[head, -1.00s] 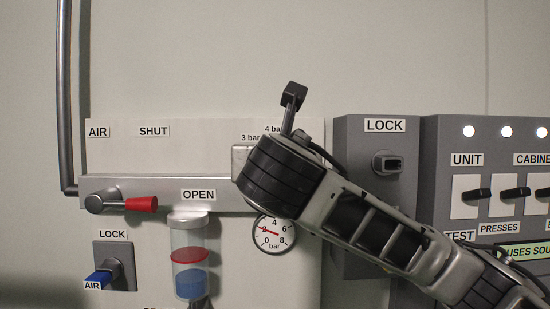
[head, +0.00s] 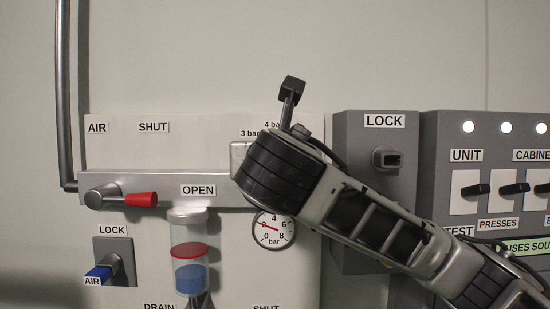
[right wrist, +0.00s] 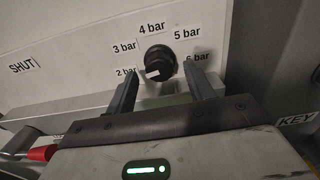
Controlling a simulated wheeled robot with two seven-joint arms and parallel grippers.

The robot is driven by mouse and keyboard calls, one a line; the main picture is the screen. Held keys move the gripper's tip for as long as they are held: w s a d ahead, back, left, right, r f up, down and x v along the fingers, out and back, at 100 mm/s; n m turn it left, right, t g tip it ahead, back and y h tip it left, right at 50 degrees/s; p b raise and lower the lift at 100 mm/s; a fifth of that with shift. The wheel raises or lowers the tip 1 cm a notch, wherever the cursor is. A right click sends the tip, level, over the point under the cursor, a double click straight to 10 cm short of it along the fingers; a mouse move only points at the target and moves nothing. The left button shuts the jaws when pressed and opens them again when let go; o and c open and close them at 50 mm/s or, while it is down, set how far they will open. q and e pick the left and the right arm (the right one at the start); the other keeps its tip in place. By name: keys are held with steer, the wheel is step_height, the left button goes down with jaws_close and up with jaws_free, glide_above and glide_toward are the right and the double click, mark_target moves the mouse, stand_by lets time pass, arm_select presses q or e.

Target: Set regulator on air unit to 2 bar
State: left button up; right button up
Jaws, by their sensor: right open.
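The regulator knob (right wrist: 157,61) is black and round with a white pointer, which points left and slightly down, toward the "2 bar" label (right wrist: 126,71). Labels from 3 bar to 6 bar arc around it. My right gripper (right wrist: 164,68) is open, with its fingers on either side of the knob; I cannot tell whether they touch it. In the head view my right arm hides the knob and gripper. The round gauge (head: 273,229) has its red needle near 2 bar. My left gripper is not in view.
On the air unit are a red-handled lever (head: 140,199) at "OPEN", a clear bowl (head: 190,255) and a blue-tabbed lock (head: 98,274). A grey lock box (head: 363,145) and a switch panel (head: 440,150) stand to the right. A vertical pipe (head: 65,100) runs at left.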

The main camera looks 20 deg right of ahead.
arm_select(q)
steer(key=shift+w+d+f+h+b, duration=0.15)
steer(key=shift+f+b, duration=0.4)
steer(key=shift+b, duration=0.7)
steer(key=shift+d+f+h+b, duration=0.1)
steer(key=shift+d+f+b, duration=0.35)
steer(key=shift+b, duration=0.75)
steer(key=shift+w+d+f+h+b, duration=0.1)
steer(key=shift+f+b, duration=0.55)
steer(key=shift+b, duration=0.6)
arm_select(e)
steer(key=v, duration=1.5)
steer(key=shift+s, duration=0.3)
steer(key=shift+a, duration=0.15)
